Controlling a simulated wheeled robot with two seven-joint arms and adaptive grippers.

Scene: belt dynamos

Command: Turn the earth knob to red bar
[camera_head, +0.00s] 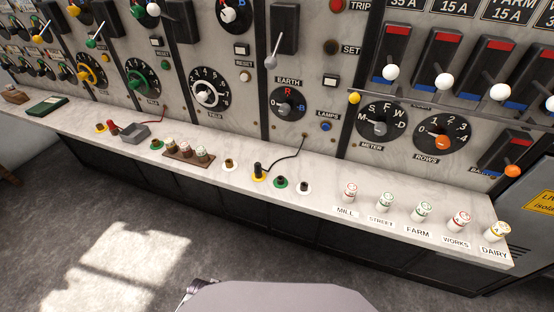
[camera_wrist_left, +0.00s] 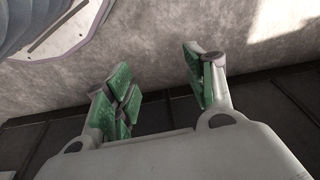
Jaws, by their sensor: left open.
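The earth knob (camera_head: 287,103) is a grey pointer knob on a round black dial under the label EARTH, on the pale marble panel. The dial carries a red R at the top, a blue B at the right and a white mark at the left. The exact pointer direction is too small to tell. My left gripper (camera_wrist_left: 162,92) is open and empty in the left wrist view, with its green-padded fingers apart. The knob does not show in that view. No gripper touches the knob in the head view. My right gripper is not in view.
A marble ledge (camera_head: 330,174) runs below the panel, with several sockets and a black plug (camera_head: 258,170) on a cable. Labelled pegs stand at the right. The METER dial (camera_head: 381,122) and a lever (camera_head: 271,55) are near the knob. The floor in front is clear.

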